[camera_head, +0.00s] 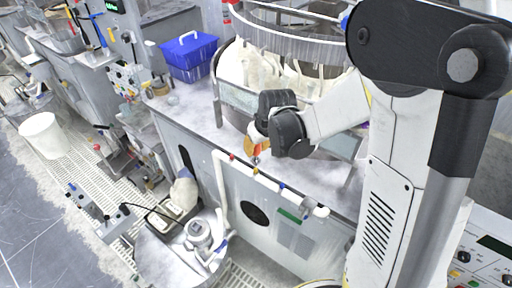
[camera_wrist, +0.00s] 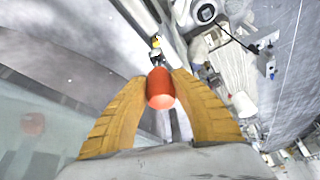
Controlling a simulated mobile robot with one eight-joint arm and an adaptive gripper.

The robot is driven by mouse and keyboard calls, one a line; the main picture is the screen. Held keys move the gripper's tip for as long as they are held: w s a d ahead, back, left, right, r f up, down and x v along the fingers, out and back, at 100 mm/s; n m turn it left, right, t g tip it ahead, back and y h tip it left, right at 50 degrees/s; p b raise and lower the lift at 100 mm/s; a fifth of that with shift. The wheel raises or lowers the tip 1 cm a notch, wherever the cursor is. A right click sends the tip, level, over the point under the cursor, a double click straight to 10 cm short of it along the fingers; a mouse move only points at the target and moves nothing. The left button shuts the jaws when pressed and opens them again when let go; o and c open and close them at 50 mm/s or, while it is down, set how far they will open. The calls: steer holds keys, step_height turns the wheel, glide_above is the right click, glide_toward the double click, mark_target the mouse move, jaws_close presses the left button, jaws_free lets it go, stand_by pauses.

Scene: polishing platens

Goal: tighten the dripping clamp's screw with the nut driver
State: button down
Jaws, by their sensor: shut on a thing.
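My gripper (camera_head: 257,147) is above the front edge of the bench, its orange fingers pointing down. In the wrist view my gripper (camera_wrist: 160,95) is shut on the nut driver (camera_wrist: 160,88), whose red-orange handle end shows between the ribbed fingers. The nut driver (camera_head: 257,151) is small and partly hidden by the fingers in the head view. A white pipe (camera_head: 268,180) runs along the bench front below it, with small coloured clamps: red (camera_head: 232,157), yellow (camera_head: 256,171) and blue (camera_head: 281,186). The tool is close above the yellow one; contact cannot be told. No drip is discernible.
A round polishing machine with a clear rim (camera_head: 300,42) stands close behind my gripper. A blue basket (camera_head: 188,57) sits at the bench's back left. A grey pump-like unit (camera_head: 198,235) and a white bucket (camera_head: 42,134) are lower. The bench top (camera_head: 185,108) left of my gripper is mostly clear.

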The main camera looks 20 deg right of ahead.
mark_target(258, 155)
steer(key=shift+f+b, duration=0.6)
steer(key=shift+f, duration=0.5)
steer(key=shift+f+b, duration=1.3)
steer(key=shift+b, duration=0.3)
stand_by(0.9)
steer(key=c, duration=1.1)
jaws_free()
steer(key=shift+r, duration=0.1)
steer(key=v, duration=1.2)
steer(key=shift+o, duration=0.5)
